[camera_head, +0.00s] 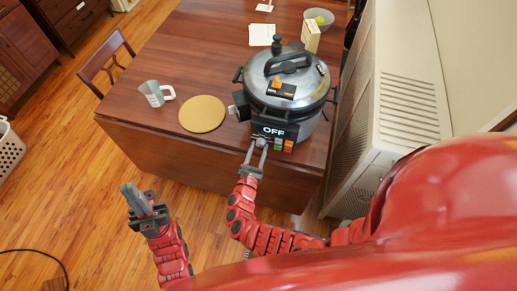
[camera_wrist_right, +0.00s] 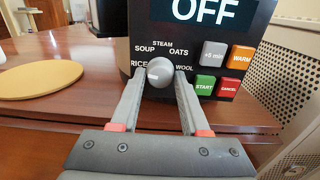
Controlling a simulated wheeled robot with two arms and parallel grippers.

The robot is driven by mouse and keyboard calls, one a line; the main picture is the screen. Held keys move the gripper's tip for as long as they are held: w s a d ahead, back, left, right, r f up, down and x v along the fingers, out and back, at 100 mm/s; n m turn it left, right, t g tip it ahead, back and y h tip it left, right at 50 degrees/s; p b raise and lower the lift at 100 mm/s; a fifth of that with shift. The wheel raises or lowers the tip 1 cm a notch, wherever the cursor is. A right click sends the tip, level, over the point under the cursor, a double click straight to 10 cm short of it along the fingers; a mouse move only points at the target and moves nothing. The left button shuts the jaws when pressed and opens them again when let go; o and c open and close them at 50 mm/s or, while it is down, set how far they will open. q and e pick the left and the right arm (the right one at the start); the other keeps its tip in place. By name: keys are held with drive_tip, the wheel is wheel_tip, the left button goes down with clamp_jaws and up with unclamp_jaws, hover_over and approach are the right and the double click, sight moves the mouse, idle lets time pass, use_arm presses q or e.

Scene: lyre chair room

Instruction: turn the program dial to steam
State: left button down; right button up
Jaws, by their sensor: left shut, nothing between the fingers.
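A dark pressure cooker (camera_head: 290,75) with a metal lid stands on the wooden table. Its front panel display reads OFF (camera_wrist_right: 205,10). A round grey program dial (camera_wrist_right: 160,72) sits below it, ringed by the labels RICE, SOUP, STEAM, OATS and WOOL. STEAM (camera_wrist_right: 163,43) is just above the dial. My right gripper (camera_head: 257,144) is at the panel, its fingers apart, one on each side of the dial (camera_wrist_right: 160,85). I cannot tell whether they touch it or where it points. My left gripper (camera_head: 133,192) is shut and empty, in front of the table.
A round tan mat (camera_head: 202,114) and a grey mug (camera_head: 154,94) are left of the cooker. A white radiator cover (camera_head: 400,100) stands close on the right.

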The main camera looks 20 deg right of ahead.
clamp_jaws()
drive_tip(key=shift+m+b, duration=8)
drive_tip(key=shift+b, duration=2.9)
